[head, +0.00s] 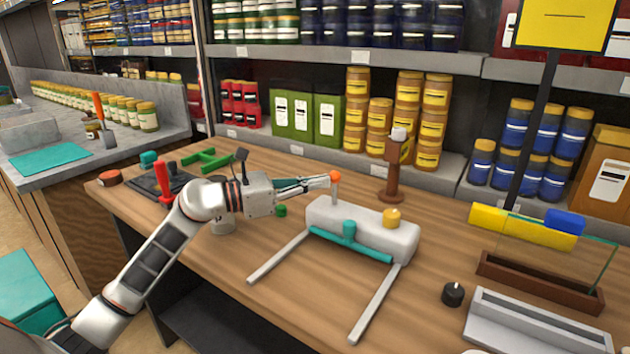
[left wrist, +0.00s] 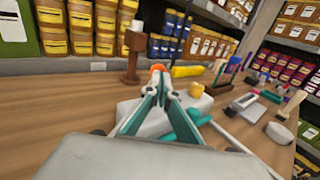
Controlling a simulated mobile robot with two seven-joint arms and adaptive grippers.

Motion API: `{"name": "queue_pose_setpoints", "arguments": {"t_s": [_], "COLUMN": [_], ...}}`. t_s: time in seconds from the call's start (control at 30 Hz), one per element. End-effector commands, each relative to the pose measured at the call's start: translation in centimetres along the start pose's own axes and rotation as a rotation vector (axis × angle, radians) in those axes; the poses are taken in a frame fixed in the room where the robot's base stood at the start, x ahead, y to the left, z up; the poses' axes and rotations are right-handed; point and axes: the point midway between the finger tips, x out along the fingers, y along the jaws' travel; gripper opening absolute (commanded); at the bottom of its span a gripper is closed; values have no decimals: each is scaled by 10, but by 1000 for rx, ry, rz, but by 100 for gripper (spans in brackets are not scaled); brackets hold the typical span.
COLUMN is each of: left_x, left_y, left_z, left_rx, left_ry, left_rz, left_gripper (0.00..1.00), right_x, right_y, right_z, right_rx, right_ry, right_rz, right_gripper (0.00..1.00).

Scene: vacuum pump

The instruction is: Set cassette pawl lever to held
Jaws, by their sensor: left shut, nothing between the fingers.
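A pale grey block-shaped device (head: 320,212) sits on the wooden workbench, with two long grey rails reaching toward the front. A short lever with an orange ball tip (head: 335,176) stands about upright at its back left end; I take this as the pawl lever. A teal T-shaped bar (head: 349,238) lies along its front, and a yellow knob (head: 391,215) is on top at right. My left gripper (head: 327,182) is shut and empty, its tips right beside the lever. In the left wrist view the orange tip (left wrist: 158,67) shows just beyond the fingertips; contact cannot be told. My right gripper is out of view.
A brown post (head: 394,170) stands behind the device. A black knob (head: 453,294) and a glass-panelled brown stand (head: 540,282) are at right. Shelves of jars line the back.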

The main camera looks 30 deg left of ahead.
Motion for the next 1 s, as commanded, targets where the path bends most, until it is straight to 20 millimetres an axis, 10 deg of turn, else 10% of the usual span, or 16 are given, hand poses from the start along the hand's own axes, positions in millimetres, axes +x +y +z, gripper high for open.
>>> {"name": "queue_pose_setpoints", "arguments": {"t_s": [0.2, 1.0], "left_x": [6, 13], "left_y": [-12, -21], "left_z": [18, 6], "left_rx": [171, 237], "left_ry": [107, 165], "left_rz": [1, 1], "left_gripper": [0, 0], "right_x": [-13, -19], "right_y": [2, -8], "right_z": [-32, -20], "right_rx": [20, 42], "right_ry": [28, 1], "right_rz": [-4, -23], "right_gripper": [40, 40]}}
